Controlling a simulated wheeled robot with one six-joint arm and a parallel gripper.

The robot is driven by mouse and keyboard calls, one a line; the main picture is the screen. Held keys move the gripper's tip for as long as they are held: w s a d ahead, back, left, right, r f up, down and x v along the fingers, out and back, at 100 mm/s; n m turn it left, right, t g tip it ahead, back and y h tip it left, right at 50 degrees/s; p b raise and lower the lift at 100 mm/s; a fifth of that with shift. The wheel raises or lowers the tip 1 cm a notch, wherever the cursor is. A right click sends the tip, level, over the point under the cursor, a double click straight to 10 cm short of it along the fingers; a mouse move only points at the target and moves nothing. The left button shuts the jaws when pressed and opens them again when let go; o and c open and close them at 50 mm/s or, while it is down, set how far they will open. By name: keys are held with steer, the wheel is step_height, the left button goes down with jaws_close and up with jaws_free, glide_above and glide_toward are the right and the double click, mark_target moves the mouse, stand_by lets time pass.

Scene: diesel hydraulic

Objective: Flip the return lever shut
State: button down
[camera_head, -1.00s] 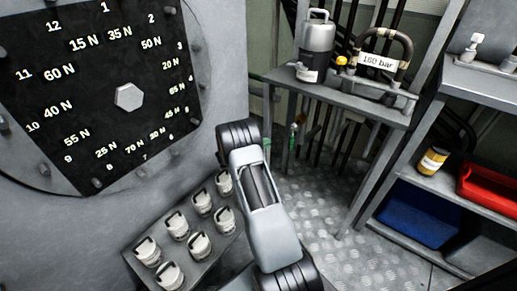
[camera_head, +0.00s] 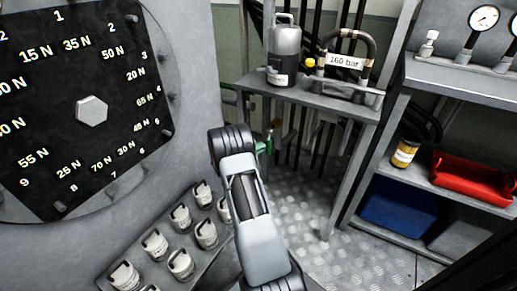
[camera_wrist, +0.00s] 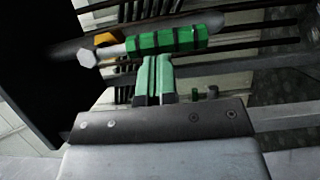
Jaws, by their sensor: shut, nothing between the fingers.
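In the wrist view, a lever with a ridged green grip (camera_wrist: 168,40) and a pale metal end lies roughly level across the upper middle. I take it to be the return lever. My gripper (camera_wrist: 156,62) points at it from below, its two green fingers closed together and empty. The fingertips are right by the underside of the grip; I cannot tell if they touch it. In the head view, my arm hides most of this spot, and only a small bit of green (camera_head: 264,146) shows beyond the arm's end.
A grey shelf (camera_head: 310,98) bears a grey canister (camera_head: 284,50) and a hose labelled 160 bar (camera_head: 345,61). Dark pipes run behind it. A rack with a red tray (camera_head: 472,180) and blue bin (camera_head: 398,212) stands right. A black torque dial (camera_head: 60,110) and several white-capped fittings (camera_head: 181,218) are left.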

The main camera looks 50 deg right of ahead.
steer(key=shift+s+f+n, duration=0.1)
steer(key=shift+s+n, duration=0.1)
steer(key=shift+n, duration=0.2)
